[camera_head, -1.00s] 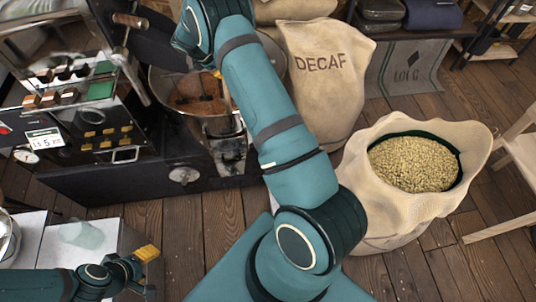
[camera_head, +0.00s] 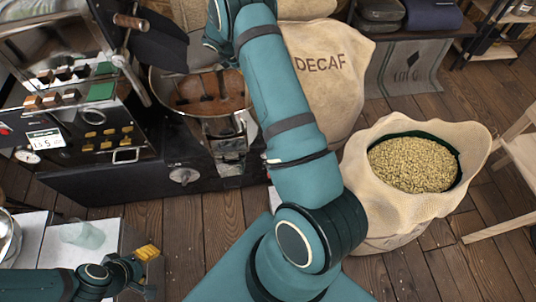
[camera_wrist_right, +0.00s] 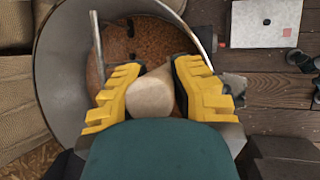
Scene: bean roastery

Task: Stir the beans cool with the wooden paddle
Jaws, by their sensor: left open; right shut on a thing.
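The round metal cooling tray (camera_head: 158,88) of the roaster holds brown beans (camera_head: 222,88); both also show in the right wrist view, tray (camera_wrist_right: 48,85) and beans (camera_wrist_right: 160,38). My right gripper (camera_wrist_right: 155,72) is shut around the pale wooden handle of the paddle (camera_wrist_right: 150,95), over the tray. The paddle's lower end is not clear to see. In the head view my right arm hides the right gripper and the tray's right side. My left gripper (camera_head: 150,272) is open and empty, low at the left, away from the tray.
The roaster's control panel (camera_head: 90,125) stands left of the tray. A DECAF sack (camera_head: 325,85) is close on the right. An open sack of pale beans (camera_head: 375,205) stands farther right. A light table (camera_head: 45,245) with a clear cup (camera_head: 83,235) is front left. Wooden floor lies between.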

